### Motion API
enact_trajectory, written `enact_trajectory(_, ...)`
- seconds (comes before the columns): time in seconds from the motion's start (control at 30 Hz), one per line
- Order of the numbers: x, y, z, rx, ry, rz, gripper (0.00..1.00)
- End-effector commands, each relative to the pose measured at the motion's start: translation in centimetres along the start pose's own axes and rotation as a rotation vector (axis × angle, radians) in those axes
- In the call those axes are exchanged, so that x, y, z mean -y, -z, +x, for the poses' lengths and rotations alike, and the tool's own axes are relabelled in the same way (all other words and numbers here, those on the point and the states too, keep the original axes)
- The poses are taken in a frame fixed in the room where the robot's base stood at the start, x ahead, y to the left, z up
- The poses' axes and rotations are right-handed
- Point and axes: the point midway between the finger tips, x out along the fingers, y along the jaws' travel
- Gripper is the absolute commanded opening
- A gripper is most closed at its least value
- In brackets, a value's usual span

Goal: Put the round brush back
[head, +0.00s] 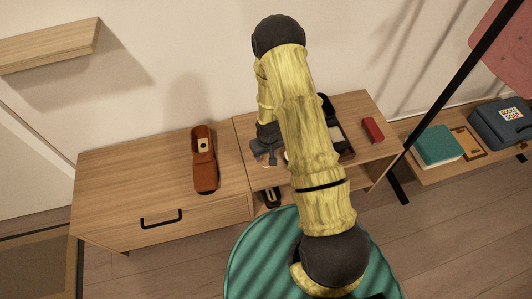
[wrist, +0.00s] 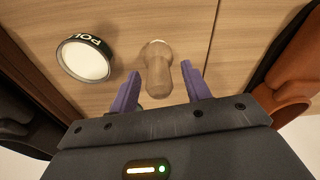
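In the wrist view a pale wooden piece with a rounded knob end (wrist: 157,55), seemingly the round brush, is on the wooden top. Its bristles cannot be made out. My gripper (wrist: 160,92) has its two purple fingers apart, one on each side of the wooden piece, with a gap showing on both sides. In the head view my gripper (head: 268,150) is low over the cabinet top, and my yellow arm hides much of that area. A black open case (head: 343,139) lies partly hidden behind the arm; its inside cannot be read.
A round tin (wrist: 84,60) marked "POL" sits beside the wooden piece. An orange-brown holder (head: 204,165) stands on the left cabinet top (head: 120,175). A red block (head: 372,129) lies at right. A dark item (head: 271,197) is on the lower shelf. A teal stool (head: 250,260) stands in front.

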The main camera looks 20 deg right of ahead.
Motion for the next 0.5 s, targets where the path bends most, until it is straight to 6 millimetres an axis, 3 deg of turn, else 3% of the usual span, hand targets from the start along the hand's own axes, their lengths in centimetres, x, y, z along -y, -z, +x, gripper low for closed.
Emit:
enact_trajectory(0.27,-0.1,0.1,-1.6,-0.001,0.0,0.002,0.48)
enact_trajectory(0.5,-0.1,0.2,-6.0,-0.004,-0.001,0.002,0.48)
